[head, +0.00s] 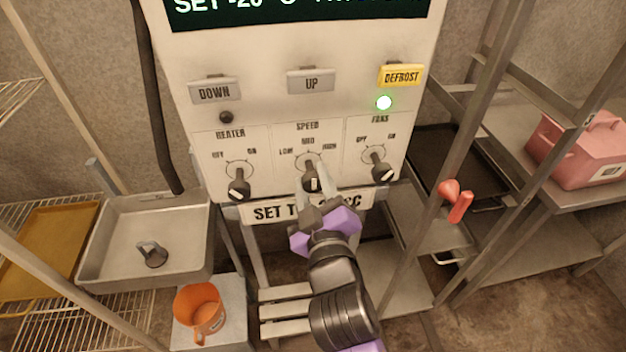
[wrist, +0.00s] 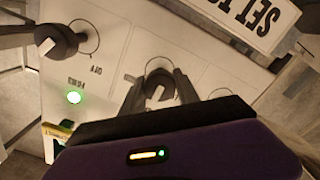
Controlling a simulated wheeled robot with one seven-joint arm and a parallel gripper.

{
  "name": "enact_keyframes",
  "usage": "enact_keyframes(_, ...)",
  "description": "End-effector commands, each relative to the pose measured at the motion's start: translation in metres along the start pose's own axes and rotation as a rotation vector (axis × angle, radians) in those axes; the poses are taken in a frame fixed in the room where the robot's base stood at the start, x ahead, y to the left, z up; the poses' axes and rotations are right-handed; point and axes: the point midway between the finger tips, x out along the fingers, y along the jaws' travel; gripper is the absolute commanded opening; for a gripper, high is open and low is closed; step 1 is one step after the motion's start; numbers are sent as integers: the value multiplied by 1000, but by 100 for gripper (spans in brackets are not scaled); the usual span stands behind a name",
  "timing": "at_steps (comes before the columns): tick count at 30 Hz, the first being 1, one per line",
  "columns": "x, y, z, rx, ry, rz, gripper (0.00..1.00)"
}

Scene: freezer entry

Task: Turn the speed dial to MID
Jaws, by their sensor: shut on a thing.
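The speed dial (head: 312,183) is the dark middle knob on the white control panel, under the SPEED label with LOW, MID and HIGH around it. My gripper (head: 314,180) reaches it from below, with one finger on each side. In the wrist view the dial (wrist: 158,80) sits between the two fingertips (wrist: 160,88), and my gripper is shut on it. A pale mark shows on the knob, but I cannot tell for sure which setting it points to. The fingers partly hide the dial's sides.
The heater knob (head: 239,188) is left of the dial and the fans knob (head: 382,171) is right. DOWN (head: 214,91), UP (head: 311,81) and yellow DEFROST (head: 401,76) buttons are above, with a lit green lamp (head: 384,103). A SET TO sign (head: 270,211) hangs below.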

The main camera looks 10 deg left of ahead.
Motion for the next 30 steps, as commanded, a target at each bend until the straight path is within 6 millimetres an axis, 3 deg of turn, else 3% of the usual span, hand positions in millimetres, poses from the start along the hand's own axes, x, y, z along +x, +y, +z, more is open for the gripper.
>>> enact_keyframes(6, 0, 0, -1, 1, 2, -1, 0)
enact_keyframes(7, 0, 0, -1, 1, 2, -1, 43)
enact_keyframes(9, 0, 0, -1, 1, 2, -1, 57)
enact_keyframes(10, 0, 0, -1, 1, 1, -1, 59)
enact_keyframes(20, -2, 0, 0, 2, 1, -1, 59)
enact_keyframes(30, -50, -2, 2, 3, 0, -2, 59)
